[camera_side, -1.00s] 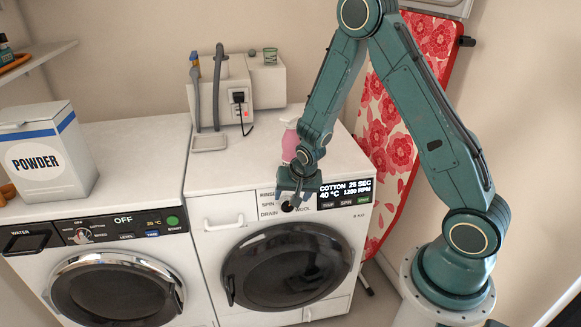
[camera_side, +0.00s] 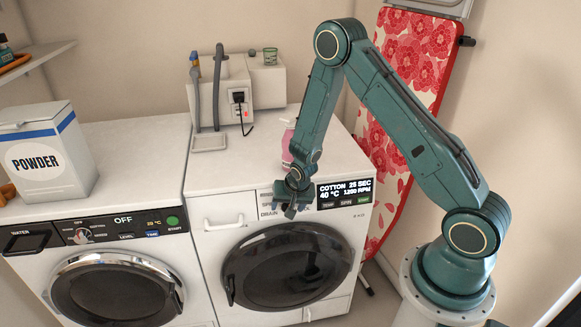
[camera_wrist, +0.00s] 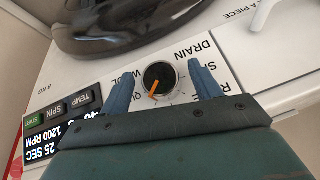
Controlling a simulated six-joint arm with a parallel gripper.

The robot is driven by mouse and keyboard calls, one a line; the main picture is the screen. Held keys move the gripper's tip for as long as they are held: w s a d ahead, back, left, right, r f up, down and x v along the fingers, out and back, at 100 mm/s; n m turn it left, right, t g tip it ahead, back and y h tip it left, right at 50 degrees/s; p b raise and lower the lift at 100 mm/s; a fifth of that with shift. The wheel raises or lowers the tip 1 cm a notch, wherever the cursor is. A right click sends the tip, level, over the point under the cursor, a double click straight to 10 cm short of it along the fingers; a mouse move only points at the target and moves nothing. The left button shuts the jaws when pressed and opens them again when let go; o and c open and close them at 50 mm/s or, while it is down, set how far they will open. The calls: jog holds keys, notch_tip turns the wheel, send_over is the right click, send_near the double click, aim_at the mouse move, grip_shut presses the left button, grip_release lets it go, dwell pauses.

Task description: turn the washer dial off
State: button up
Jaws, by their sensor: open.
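The washer dial (camera_wrist: 158,79) is a round black knob with an orange pointer line. In the wrist view it sits between the two blue fingers of my gripper (camera_wrist: 161,88), which are open, one on each side of it. The fingers look apart from the knob; how deep they reach around it I cannot tell. The orange line points down and slightly left in that view. In the side view my gripper (camera_side: 290,206) covers the dial on the right washer's panel. The washer's display (camera_side: 345,190) reads COTTON 25 SEC, 40 °C, 1200 RPM.
Below the display is a row of buttons (camera_wrist: 58,109). The washer's dark round door (camera_side: 288,265) is under the panel. A pink bottle (camera_side: 287,145) stands on top, close behind my arm. A second machine (camera_side: 105,270), its display reading OFF, and a powder box (camera_side: 45,165) are left.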

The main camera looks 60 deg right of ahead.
jog(key=c, duration=1)
jog(key=shift+o, duration=0.2)
jog(key=shift+w+a+n+g+h, duration=0.15)
jog(key=shift+n+g+h, duration=0.65)
jog(key=shift+g+h, duration=0.25)
jog(key=n+g+h, duration=0.2)
jog(key=h, duration=0.1)
jog(key=shift+a, duration=0.1)
jog(key=shift+h, duration=0.25)
jog(key=o, duration=1)
jog(key=shift+c, duration=0.2)
